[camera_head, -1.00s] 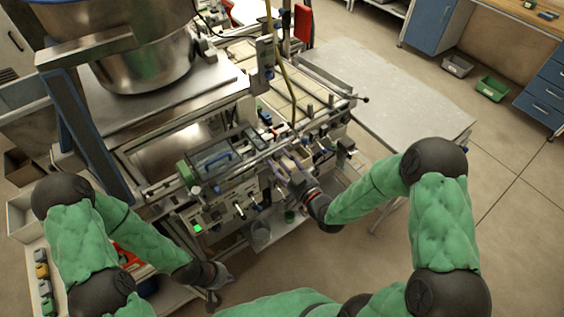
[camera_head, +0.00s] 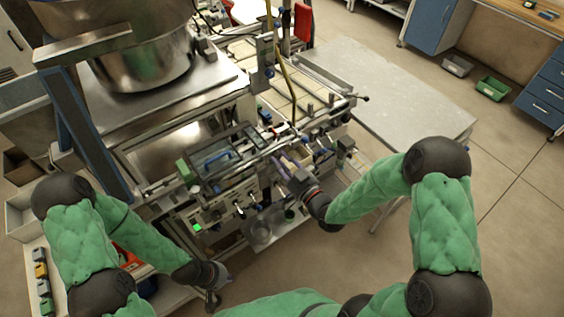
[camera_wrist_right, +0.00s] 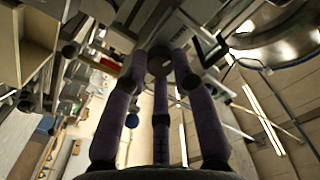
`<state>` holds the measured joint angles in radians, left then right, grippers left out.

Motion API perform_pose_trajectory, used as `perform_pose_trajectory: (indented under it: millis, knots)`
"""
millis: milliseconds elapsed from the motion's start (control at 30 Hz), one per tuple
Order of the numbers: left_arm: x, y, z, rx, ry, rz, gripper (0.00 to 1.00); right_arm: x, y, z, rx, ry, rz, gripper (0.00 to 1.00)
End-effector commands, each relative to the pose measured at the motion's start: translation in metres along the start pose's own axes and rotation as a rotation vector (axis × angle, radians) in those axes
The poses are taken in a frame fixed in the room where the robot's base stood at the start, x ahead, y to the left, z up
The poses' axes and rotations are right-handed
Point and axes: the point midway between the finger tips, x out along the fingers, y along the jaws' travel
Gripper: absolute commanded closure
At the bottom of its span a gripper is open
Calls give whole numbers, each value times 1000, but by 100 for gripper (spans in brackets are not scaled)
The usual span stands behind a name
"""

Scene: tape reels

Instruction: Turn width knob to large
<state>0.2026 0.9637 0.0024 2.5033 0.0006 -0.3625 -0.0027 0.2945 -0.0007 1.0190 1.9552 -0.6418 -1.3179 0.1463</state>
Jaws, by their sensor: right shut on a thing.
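The width knob appears to be the dark round knob (camera_wrist_right: 160,60) between my right fingertips in the right wrist view. In the head view my fingers and the machine front hide it, so its setting cannot be read. My right gripper (camera_head: 281,165) reaches the front of the machine (camera_head: 222,190). Its purple fingers, which also show in the right wrist view (camera_wrist_right: 160,75), are closed around the knob. My left gripper (camera_head: 212,292) hangs low at the machine's lower left, away from the knob. It is too small and dark to tell whether it is open.
A green-lit panel (camera_head: 197,227) and several levers lie left of my right gripper. A large metal bowl (camera_head: 145,60) stands at the upper left. A grey table (camera_head: 390,95) to the right is bare.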

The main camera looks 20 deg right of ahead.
Motion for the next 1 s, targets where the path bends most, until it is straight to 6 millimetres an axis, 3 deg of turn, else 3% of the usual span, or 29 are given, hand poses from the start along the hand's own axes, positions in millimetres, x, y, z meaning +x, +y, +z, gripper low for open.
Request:
perform_pose_trajectory:
  millis: [1000]
  knots:
    - [19,-7,-1,0,0,0,100,0,0,1,956,-1,1,100]
